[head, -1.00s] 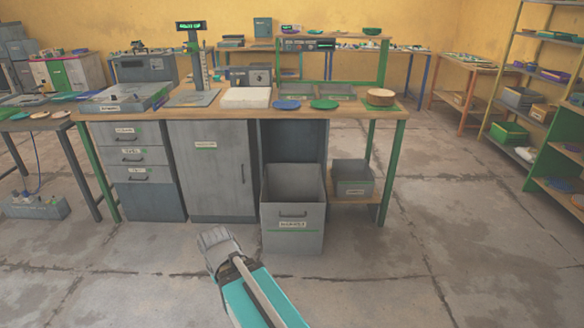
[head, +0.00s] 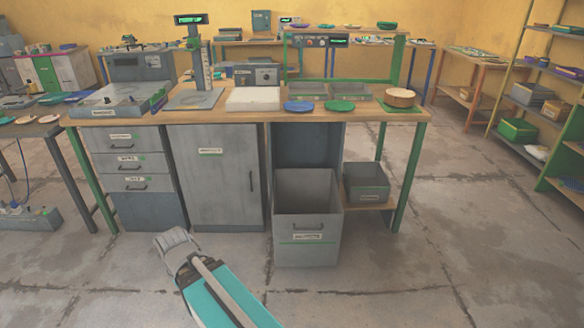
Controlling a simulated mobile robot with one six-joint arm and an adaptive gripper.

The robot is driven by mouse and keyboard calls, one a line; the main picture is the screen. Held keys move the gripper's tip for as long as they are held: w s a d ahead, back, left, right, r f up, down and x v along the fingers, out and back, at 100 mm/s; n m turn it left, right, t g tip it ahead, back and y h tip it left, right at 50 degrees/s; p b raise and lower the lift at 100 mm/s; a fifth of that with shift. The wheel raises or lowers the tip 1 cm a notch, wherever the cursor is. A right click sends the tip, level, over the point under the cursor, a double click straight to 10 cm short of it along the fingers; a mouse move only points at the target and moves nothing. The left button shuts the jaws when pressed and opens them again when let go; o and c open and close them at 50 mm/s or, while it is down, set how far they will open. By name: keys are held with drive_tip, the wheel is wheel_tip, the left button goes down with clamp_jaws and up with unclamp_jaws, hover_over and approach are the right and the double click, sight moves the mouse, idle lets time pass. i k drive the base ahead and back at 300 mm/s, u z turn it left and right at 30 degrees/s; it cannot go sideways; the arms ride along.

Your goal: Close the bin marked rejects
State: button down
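A grey pull-out bin (head: 307,255) stands out from under the workbench, open at the top, with its dark inside showing. Its front has a handle, a green stripe and a small label too blurred to read for certain. My gripper (head: 175,238) is low in the head view, to the left of the bin and apart from it, in front of the grey cabinet (head: 212,190). I see the gripper from behind, and the gap between its fingers is not clear. Nothing shows held in it.
The workbench (head: 235,117) has a drawer unit (head: 135,160) at the left. A smaller grey box (head: 366,182) sits on a low shelf right of the bin, near a green table leg (head: 410,178). The concrete floor (head: 400,285) in front is clear.

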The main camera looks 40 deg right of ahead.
sight(308, 213)
drive_tip(key=u, duration=0.1)
drive_tip(key=i, duration=0.8)
drive_tip(key=z, duration=0.5)
drive_tip(key=i, duration=0.6)
drive_tip(key=z, duration=0.65)
drive_tip(key=i, duration=0.45)
drive_tip(key=z, duration=0.35)
drive_tip(key=k, duration=0.95)
drive_tip(key=z, duration=0.15)
drive_tip(key=i, duration=0.2)
